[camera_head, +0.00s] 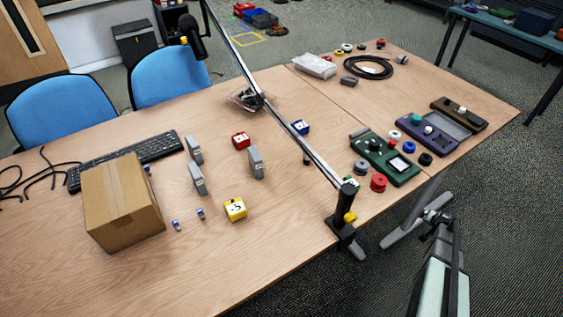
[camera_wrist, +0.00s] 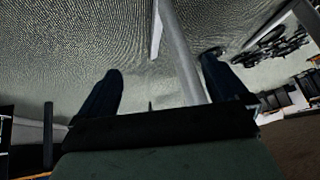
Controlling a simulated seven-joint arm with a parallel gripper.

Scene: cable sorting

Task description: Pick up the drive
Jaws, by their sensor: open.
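Small blue-and-silver pieces that look like USB drives lie on the wooden table in the head view. One drive (camera_head: 175,225) is just right of the cardboard box, a second (camera_head: 200,213) is a little further right, and a small blue piece (camera_head: 148,169) shows behind the box. I cannot tell which is the drive meant. My gripper (camera_head: 434,217) is off the table's front right edge, far from these pieces. In the wrist view its two dark fingers (camera_wrist: 162,65) are apart with nothing between them; they face the carpet and a metal table leg.
The cardboard box (camera_head: 122,202) and keyboard (camera_head: 125,159) are at left. Grey upright blocks (camera_head: 256,163) and a yellow cube (camera_head: 236,210) stand mid-table. A long clamped bar (camera_head: 300,140) crosses above the table. A green device (camera_head: 384,158) sits at right. The front table area is clear.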

